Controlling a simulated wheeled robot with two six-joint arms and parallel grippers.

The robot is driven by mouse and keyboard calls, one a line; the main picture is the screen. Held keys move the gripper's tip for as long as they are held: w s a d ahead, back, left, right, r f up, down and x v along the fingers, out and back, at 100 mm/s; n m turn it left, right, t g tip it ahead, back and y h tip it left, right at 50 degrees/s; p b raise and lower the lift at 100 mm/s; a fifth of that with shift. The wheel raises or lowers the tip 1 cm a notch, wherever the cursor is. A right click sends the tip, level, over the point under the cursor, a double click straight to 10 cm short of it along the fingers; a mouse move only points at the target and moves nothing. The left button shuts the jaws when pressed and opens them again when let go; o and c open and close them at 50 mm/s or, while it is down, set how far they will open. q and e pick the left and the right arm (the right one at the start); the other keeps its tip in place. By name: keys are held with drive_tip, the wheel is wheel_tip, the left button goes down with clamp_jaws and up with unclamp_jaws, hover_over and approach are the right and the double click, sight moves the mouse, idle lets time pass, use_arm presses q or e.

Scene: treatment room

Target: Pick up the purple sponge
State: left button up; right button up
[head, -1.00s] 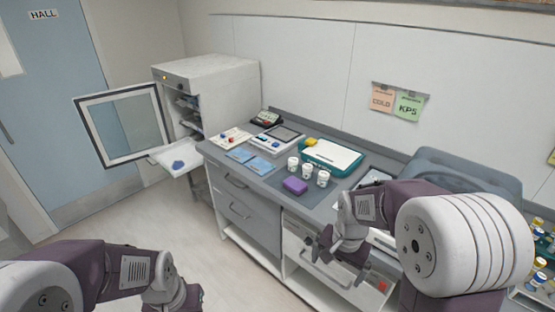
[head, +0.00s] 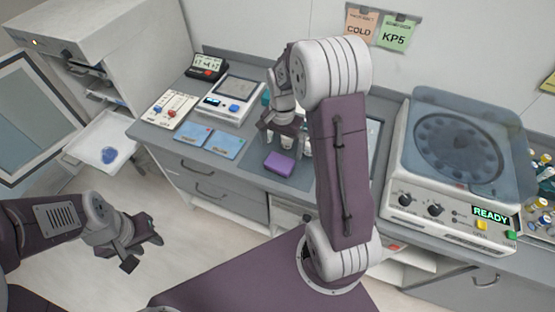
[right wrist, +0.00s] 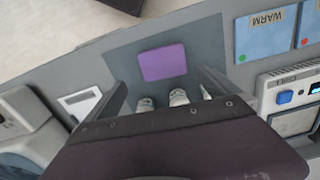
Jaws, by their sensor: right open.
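The purple sponge (head: 279,163) lies flat on a dark grey mat (head: 246,168) near the counter's front edge. In the right wrist view the sponge (right wrist: 163,63) shows whole, ahead of my fingers. My right gripper (head: 284,137) is open and empty, above the mat just behind the sponge in the head view. In the right wrist view its two fingers (right wrist: 165,88) stand wide apart, with the sponge between their lines. I cannot tell its exact height. My left gripper (head: 144,251) is open and empty, low in front of the counter.
White-capped jars (right wrist: 178,97) stand close beyond the sponge, partly hidden by my right gripper. Blue cards (head: 225,144) and a scale (head: 231,98) lie to the left. A centrifuge (head: 415,190) reading READY stands right. An open cabinet tray (head: 103,142) juts out at far left.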

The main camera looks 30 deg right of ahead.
sight(280, 162)
drive_tip(key=f, duration=0.3)
drive_tip(key=shift+w+a+f, duration=0.15)
drive_tip(key=shift+w+f, duration=0.1)
drive_tip(key=shift+f, duration=0.05)
drive_tip(key=shift+w+f, duration=0.2)
drive_tip(key=f, duration=0.3)
drive_tip(key=f+p, duration=0.1)
drive_tip(key=shift+s+f, duration=0.25)
drive_tip(key=shift+s, duration=0.1)
drive_tip(key=shift+w+f, duration=0.2)
drive_tip(key=shift+w, duration=0.05)
drive_tip(key=shift+s, duration=0.1)
drive_tip(key=c, duration=1.1)
